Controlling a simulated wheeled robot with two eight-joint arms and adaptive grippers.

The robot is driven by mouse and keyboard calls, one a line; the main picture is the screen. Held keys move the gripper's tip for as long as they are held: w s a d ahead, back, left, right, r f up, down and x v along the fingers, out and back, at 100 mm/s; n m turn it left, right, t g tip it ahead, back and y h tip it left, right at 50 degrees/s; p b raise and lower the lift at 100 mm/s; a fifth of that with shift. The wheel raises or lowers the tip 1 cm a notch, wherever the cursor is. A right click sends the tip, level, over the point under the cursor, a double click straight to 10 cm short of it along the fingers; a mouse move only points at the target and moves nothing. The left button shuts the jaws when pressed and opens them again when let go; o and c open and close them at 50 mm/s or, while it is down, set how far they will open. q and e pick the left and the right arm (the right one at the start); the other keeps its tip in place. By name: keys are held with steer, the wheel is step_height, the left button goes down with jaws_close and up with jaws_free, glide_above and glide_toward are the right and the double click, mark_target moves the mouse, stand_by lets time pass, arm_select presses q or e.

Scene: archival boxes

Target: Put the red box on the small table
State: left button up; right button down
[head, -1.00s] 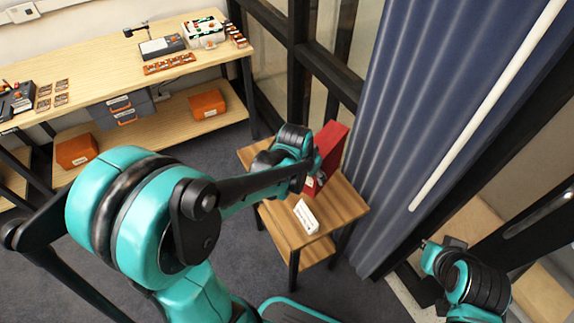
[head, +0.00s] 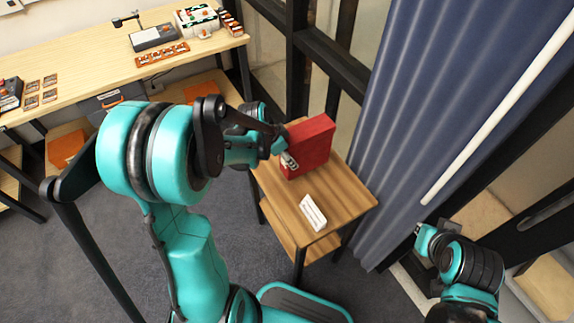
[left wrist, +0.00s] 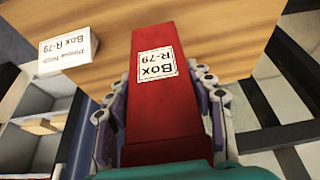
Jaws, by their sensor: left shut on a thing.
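The red box (head: 308,146) stands upright at the back of the small wooden table (head: 345,195). I cannot tell whether its bottom touches the tabletop. My left gripper (head: 287,160) is at its left side in the head view. In the left wrist view, the fingers of my left gripper (left wrist: 160,115) are shut on both sides of the red box (left wrist: 158,105), whose white label reads "Box R-79". My right gripper (head: 424,238) is at the lower right, away from the table; its jaws are not clear.
A white card (head: 313,212) stands on the table in front of the box; it also shows in the left wrist view (left wrist: 66,50). A blue curtain (head: 420,120) hangs close to the table's right. A long workbench (head: 95,75) with several items is at the left.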

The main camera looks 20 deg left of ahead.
arm_select(q)
steer(key=shift+f+b, duration=0.9)
steer(key=shift+f, duration=1.1)
steer(key=shift+f, duration=0.1)
steer(key=o, duration=1.5)
steer(key=shift+o, duration=0.2)
